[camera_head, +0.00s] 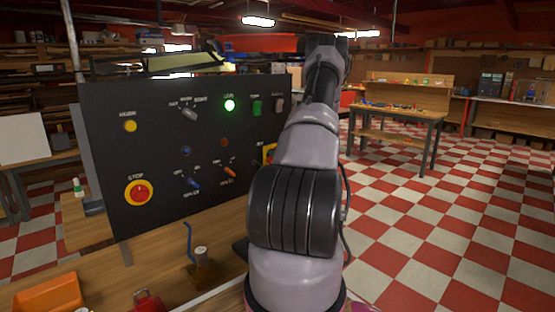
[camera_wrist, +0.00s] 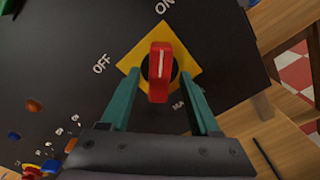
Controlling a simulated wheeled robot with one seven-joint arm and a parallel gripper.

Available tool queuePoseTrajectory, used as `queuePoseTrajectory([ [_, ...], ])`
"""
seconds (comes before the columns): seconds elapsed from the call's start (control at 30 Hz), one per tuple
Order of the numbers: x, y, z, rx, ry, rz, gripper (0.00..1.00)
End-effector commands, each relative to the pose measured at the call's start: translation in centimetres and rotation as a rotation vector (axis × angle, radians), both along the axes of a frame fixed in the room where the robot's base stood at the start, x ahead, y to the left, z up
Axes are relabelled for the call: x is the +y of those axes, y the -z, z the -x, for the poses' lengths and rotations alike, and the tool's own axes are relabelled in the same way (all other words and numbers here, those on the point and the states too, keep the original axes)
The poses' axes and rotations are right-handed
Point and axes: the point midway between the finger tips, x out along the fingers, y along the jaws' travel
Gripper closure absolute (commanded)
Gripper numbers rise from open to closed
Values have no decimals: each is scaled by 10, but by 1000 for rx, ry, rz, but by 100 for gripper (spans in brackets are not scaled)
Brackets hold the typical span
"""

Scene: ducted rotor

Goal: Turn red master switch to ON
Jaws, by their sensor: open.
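The red master switch (camera_wrist: 160,72) has a red handle with a white line, on a yellow diamond-shaped plate (camera_wrist: 186,53). The handle stands upright in the wrist view, roughly in line with the ON label above; OFF is at the left. I cannot tell for sure which setting it is in. My gripper (camera_wrist: 160,82) is open, with one teal finger on each side of the handle and visible gaps between. In the head view my arm hides the gripper and most of the switch; only an edge of the yellow plate (camera_head: 267,152) shows.
The black panel (camera_head: 110,170) also bears a red stop button (camera_head: 139,192), a lit green lamp (camera_head: 230,105) and several small switches. A wooden bench (camera_head: 160,250) with an orange bin (camera_head: 48,296) lies in front. Open checkered floor is at the right.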

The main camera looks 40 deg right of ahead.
Motion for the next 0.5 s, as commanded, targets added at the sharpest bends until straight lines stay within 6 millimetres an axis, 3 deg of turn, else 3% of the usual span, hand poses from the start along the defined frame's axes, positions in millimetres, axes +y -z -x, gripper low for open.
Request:
queuePoseTrajectory([
  [0.17,-1,0,8,0,1,-1,38],
  [0.5,-7,0,73,0,4,-1,38],
])
